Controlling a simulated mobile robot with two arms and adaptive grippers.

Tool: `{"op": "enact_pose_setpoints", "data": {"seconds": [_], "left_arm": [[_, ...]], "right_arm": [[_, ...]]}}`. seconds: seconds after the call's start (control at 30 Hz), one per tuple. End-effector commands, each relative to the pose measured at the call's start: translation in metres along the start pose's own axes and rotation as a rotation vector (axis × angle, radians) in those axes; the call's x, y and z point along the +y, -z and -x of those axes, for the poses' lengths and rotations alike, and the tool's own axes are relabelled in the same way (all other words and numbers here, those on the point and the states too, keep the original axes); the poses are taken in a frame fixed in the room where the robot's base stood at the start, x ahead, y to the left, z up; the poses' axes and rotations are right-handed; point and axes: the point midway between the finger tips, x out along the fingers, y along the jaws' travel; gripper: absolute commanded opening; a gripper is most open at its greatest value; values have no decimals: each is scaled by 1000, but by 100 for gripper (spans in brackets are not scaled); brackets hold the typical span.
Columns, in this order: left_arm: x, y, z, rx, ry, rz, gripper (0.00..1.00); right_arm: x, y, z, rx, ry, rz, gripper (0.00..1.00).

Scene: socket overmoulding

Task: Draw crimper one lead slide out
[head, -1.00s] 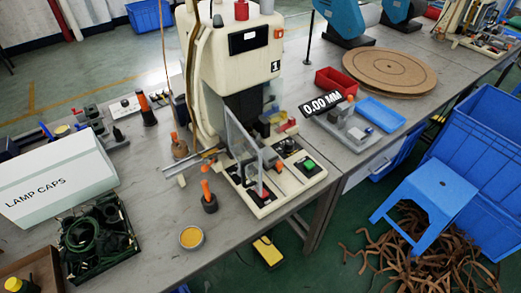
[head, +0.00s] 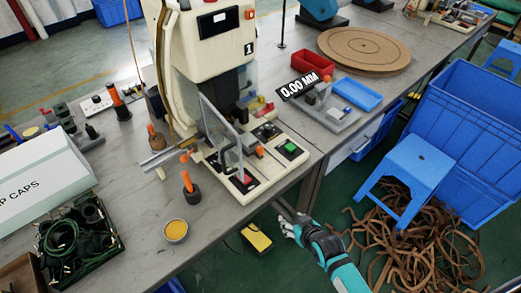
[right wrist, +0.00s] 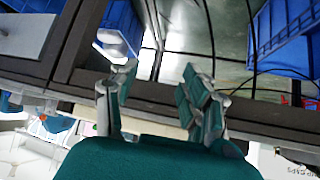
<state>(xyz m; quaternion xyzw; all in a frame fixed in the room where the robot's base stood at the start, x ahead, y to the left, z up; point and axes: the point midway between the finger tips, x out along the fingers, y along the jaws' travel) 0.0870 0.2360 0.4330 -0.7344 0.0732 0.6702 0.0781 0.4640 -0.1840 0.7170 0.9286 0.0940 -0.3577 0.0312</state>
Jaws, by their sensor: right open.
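Crimper one (head: 205,50) is the cream machine marked "1" on the grey bench. A pale metal rail (head: 163,158), which looks like its lead slide, sticks out to the left of its base, with a small orange knob (head: 184,157) near it. I cannot tell how far the slide is drawn out. A clear guard (head: 220,130) stands at the front of the base. My right gripper (head: 287,222) is low beyond the bench's front edge, apart from the crimper. In the right wrist view it is open and empty (right wrist: 157,92). My left gripper is not in view.
An orange-handled tool (head: 190,190) and a yellow tin (head: 176,230) stand left of the base. A yellow pedal (head: 257,239) is on the floor below the bench. A blue stool (head: 415,170) and brown strips (head: 400,250) are at the right.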

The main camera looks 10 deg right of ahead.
Motion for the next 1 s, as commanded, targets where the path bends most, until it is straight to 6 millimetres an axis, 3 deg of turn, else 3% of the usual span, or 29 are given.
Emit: {"op": "enact_pose_setpoints", "data": {"seconds": [0.03,0.1,0.2,0.3,0.43,0.57,1.0], "left_arm": [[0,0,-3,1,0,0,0],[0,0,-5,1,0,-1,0],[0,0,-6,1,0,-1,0],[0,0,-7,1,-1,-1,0],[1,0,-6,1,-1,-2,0],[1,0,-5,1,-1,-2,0],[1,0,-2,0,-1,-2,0]], "right_arm": [[-1,45,14,80,9,8,47],[-4,96,37,170,22,16,47],[-9,146,68,265,37,29,47],[-12,173,88,319,46,39,47],[-13,185,93,340,50,42,47],[-14,191,78,341,50,41,47],[-20,223,-12,340,50,40,47]]}}
